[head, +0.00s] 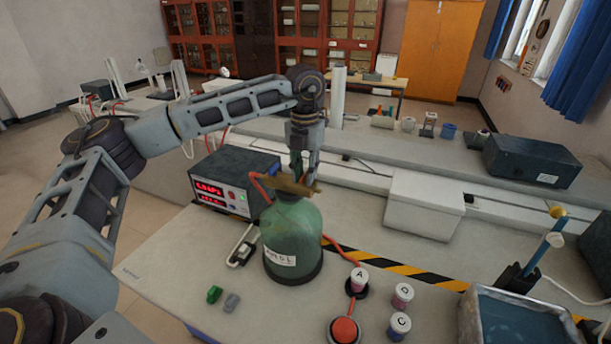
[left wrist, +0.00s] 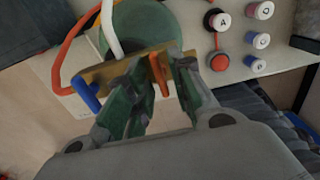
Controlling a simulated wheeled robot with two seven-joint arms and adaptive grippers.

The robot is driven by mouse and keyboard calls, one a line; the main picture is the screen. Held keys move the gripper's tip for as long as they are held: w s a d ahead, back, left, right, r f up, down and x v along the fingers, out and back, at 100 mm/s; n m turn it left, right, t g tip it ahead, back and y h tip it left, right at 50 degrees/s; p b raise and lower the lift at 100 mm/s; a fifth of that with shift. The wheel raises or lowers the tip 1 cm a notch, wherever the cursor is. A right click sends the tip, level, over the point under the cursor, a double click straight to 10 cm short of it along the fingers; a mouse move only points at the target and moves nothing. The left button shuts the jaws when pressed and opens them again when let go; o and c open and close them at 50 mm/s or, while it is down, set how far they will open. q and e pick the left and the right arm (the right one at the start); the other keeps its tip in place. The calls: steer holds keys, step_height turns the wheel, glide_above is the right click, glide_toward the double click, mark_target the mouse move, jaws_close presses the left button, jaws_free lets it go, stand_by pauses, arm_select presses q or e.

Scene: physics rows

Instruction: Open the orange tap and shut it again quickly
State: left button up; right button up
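A green bottle (head: 292,238) with a white label stands on the near bench, with a brass bar (head: 292,186) on top. In the left wrist view the brass bar (left wrist: 112,73) carries an orange tap (left wrist: 159,75) near its right part and a blue tap (left wrist: 86,94) at its left end. My left gripper (head: 306,178) is above the bar, pointing down. In the left wrist view its fingers are apart, one on each side of the orange tap; I cannot tell whether either touches it. The orange tap is not clear in the head view. My right gripper is not in view.
A power supply (head: 232,182) with red digits stands behind the bottle. A red button (head: 344,330) and lettered jars, one marked A (head: 358,280), stand to the right. A tray (head: 512,318) is at the lower right. Orange and white hoses run beside the bottle.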

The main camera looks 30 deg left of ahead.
arm_select(q)
steer(key=shift+f+b, duration=0.4)
steer(key=shift+f, duration=0.15)
steer(key=shift+r+p, duration=0.35)
steer(key=shift+r, duration=0.3)
stand_by(0.5)
jaws_close()
